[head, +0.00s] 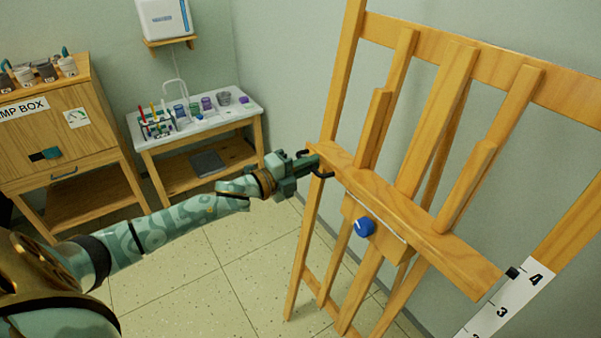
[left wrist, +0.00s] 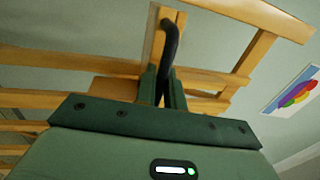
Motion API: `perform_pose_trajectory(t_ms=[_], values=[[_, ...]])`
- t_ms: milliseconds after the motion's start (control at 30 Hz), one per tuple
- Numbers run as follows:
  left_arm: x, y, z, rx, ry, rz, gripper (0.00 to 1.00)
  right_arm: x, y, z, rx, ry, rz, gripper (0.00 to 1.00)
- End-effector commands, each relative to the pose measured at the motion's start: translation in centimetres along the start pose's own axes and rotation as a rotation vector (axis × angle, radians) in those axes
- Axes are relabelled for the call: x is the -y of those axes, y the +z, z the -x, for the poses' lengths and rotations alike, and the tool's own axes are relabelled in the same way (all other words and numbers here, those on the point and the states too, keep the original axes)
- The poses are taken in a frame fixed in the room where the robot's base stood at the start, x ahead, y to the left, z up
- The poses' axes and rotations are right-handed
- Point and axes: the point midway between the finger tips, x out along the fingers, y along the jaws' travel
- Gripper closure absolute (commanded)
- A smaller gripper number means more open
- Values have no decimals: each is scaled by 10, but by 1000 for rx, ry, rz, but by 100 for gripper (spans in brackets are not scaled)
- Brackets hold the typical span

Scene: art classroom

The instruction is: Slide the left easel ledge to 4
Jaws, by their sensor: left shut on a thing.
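The wooden easel ledge (head: 400,212) runs across the front of the easel, which fills the right of the head view. My left gripper (head: 313,164) is at the ledge's left end, shut on a black handle. In the left wrist view the curved black handle (left wrist: 170,45) rises between the two fingers. A black pointer (head: 512,273) at the ledge's right end lies beside the white number scale (head: 502,310), close to the 4. I cannot tell whether it is exactly on the mark. A blue knob (head: 364,227) sits below the ledge. My right gripper is out of view.
A small white-topped table (head: 192,135) with jars and pens stands behind my left arm. A wooden cabinet (head: 62,135) is at the far left. A white dispenser (head: 164,19) hangs on the wall. The tiled floor (head: 200,270) before the easel is clear.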

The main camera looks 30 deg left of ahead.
Motion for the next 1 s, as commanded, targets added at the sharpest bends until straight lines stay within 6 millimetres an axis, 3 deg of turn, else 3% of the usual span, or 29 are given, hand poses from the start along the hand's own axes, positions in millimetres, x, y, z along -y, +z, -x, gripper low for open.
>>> perform_pose_trajectory(t_ms=[33, 100, 567, 600, 633, 1000], values=[[15, 1, -1, 2, -8, -2, 100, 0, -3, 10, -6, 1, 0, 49], [19, 1, -2, 2, -5, -2, 100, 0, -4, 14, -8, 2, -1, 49], [23, 2, -3, 3, -8, -2, 100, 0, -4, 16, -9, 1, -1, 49], [23, 2, -3, 3, -8, -2, 84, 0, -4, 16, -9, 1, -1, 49], [23, 2, -3, 3, -8, -2, 76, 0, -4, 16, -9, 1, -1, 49], [19, 1, 0, 2, 0, 0, 74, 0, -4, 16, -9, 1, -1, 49]])
